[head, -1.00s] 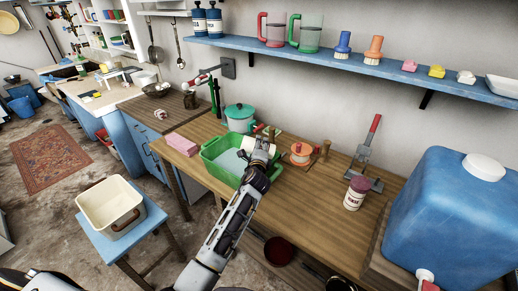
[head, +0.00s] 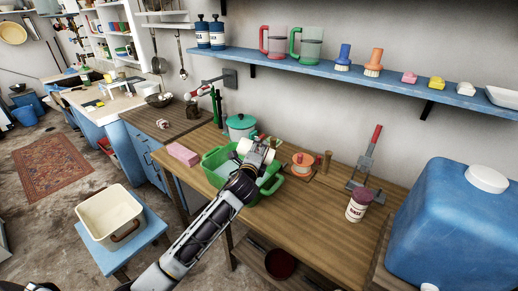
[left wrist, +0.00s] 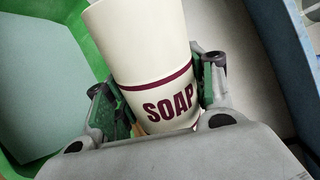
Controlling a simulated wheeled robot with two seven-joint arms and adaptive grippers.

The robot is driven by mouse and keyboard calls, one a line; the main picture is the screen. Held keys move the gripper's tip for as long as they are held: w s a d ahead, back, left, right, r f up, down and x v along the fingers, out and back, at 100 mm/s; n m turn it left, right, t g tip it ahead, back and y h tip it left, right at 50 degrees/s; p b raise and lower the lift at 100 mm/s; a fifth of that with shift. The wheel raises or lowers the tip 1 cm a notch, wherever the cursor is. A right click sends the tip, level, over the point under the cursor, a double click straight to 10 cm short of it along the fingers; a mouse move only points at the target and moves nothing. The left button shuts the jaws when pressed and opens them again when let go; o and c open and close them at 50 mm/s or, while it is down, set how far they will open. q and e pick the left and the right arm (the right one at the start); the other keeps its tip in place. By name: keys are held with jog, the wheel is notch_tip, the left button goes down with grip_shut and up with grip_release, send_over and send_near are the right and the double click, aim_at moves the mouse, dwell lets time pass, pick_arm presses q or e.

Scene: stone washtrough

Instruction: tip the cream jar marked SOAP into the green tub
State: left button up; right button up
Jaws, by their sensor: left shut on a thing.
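The cream jar marked SOAP (left wrist: 152,70) has dark red bands and lettering. My left gripper (left wrist: 158,98) is shut around it, one finger on each side. In the head view the gripper (head: 258,152) holds the jar (head: 243,147) over the green tub (head: 211,158), and my arm hides part of both. The jar looks tilted; its mouth is not clearly visible. The tub stands on the wooden bench and holds pale bluish liquid; its green wall (left wrist: 103,35) also shows at the left of the wrist view. My right gripper is not in view.
A teal lidded pot (head: 240,127) stands behind the tub and a pink block (head: 183,154) to its left. An orange spool (head: 302,163) and a cream jar with a dark lid (head: 357,205) stand to the right. The bench front is mostly clear.

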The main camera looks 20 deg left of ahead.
pick_arm(q)
jog(key=s+f+m+h, duration=0.1)
jog(key=s+f, duration=0.2)
jog(key=s, duration=0.2)
jog(key=s+f+h, duration=0.1)
jog(key=s+f, duration=0.2)
jog(key=s, duration=0.3)
jog(key=w+r, duration=0.2)
jog(key=w, duration=0.2)
jog(key=w+r+y, duration=0.1)
jog(key=w+r, duration=0.1)
jog(key=w, duration=0.3)
jog(key=w+r+n+y, duration=0.1)
jog(key=w+r, duration=0.1)
jog(key=w, duration=0.2)
jog(key=shift+w+d+r, duration=0.25)
jog(key=shift+r, duration=0.05)
notch_tip(320, 180, down, 7)
jog(key=w+n+y, duration=0.1)
jog(key=w+y, duration=0.1)
jog(key=shift+a+f+n, duration=0.2)
jog(key=shift+a+n, duration=0.1)
jog(key=shift+a, duration=0.05)
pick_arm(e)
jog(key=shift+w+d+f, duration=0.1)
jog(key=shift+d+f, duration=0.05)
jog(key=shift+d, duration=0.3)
pick_arm(q)
jog(key=shift+w, duration=0.15)
jog(key=shift+r, duration=0.1)
